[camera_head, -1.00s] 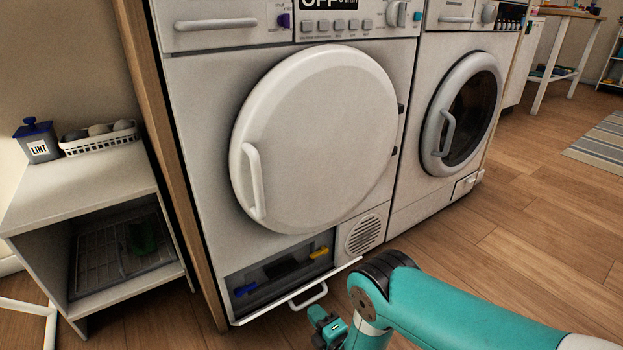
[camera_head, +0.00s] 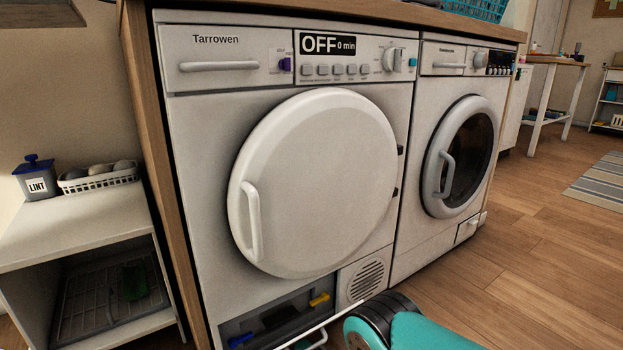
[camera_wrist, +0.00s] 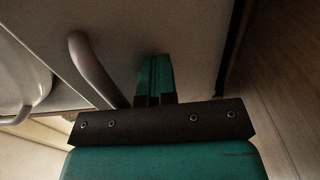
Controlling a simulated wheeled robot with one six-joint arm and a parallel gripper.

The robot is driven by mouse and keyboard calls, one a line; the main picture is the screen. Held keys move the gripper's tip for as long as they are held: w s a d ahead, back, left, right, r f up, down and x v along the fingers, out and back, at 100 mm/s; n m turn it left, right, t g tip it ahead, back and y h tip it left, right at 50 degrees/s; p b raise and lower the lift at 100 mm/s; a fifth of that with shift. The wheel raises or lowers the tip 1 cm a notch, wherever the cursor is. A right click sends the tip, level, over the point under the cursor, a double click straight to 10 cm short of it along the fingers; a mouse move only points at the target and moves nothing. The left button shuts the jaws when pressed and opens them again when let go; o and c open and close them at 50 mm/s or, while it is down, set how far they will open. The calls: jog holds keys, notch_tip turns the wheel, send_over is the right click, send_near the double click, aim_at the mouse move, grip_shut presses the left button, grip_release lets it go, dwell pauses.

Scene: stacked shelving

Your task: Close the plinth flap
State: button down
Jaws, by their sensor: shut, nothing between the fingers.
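The plinth flap at the bottom of the left machine is open. Its pale top edge (camera_head: 330,321) and part of its handle (camera_head: 318,340) show at the bottom of the head view, with the dark plinth opening (camera_head: 252,325) behind it. In the wrist view, a grey panel, seemingly the flap (camera_wrist: 190,50), lies ahead, with a curved bar handle (camera_wrist: 92,68) to the left of my gripper (camera_wrist: 156,62). My gripper's teal fingers are shut and empty. They are close to the panel; I cannot tell whether they touch it. The head view mostly cuts off my gripper.
The dryer's round door (camera_head: 318,185) is shut above the opening. A second machine with a dark round window (camera_head: 468,155) stands to the right. A low white shelf unit (camera_head: 75,220) stands on the left. The wooden floor (camera_head: 500,280) on the right is clear.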

jog(key=shift+w+a+r, duration=0.2)
jog(key=shift+w+r, duration=0.1)
jog(key=shift+r, duration=0.1)
jog(key=shift+w+a+r+b, duration=0.4)
jog(key=shift+w+r, duration=0.15)
jog(key=shift+w, duration=0.05)
jog(key=shift+w+a+r+p, duration=0.4)
jog(key=shift+w, duration=0.25)
